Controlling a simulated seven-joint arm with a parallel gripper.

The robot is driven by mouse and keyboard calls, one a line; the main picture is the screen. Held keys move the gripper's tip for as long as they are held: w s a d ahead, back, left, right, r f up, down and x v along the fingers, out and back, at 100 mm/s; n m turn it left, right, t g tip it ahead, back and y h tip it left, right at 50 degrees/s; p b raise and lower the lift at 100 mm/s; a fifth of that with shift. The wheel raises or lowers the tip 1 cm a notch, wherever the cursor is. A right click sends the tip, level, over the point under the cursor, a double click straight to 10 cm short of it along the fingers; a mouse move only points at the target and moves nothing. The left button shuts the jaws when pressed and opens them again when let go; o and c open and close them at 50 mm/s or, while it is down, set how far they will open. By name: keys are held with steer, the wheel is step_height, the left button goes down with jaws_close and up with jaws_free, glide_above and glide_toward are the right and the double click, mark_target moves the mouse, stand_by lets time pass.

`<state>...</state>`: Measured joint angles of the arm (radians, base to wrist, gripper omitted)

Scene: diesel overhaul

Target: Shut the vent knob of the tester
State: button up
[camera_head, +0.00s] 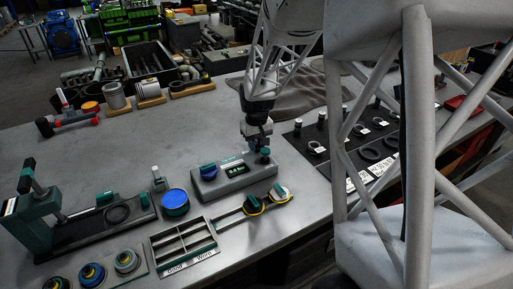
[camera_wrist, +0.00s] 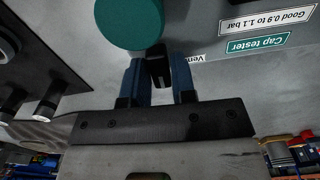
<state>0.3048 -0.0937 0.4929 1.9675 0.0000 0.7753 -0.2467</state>
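The tester (camera_head: 225,182) is a grey box with a lit green display, standing on the bench. A blue knob (camera_head: 208,171) is on its left end. A teal round knob (camera_head: 265,155) is at its right end, just below my gripper (camera_head: 257,139). In the wrist view the teal disc (camera_wrist: 130,22) shows at the top, beside a black bar (camera_wrist: 158,66). The blue fingers of my gripper (camera_wrist: 158,80) stand on either side of this bar. I cannot tell whether they press on it. A partly hidden label beginning "Ven" (camera_wrist: 196,58) is beside the right finger.
A blue-topped round container (camera_head: 175,202) and a small upright part (camera_head: 158,180) stand left of the tester. A dark board with parts (camera_head: 365,145) is to the right. Bare bench (camera_head: 165,125) lies behind left.

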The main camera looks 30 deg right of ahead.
steer(key=o, duration=0.3)
steer(key=shift+r, duration=0.15)
steer(key=shift+r, duration=2.6)
steer(key=shift+r, duration=2)
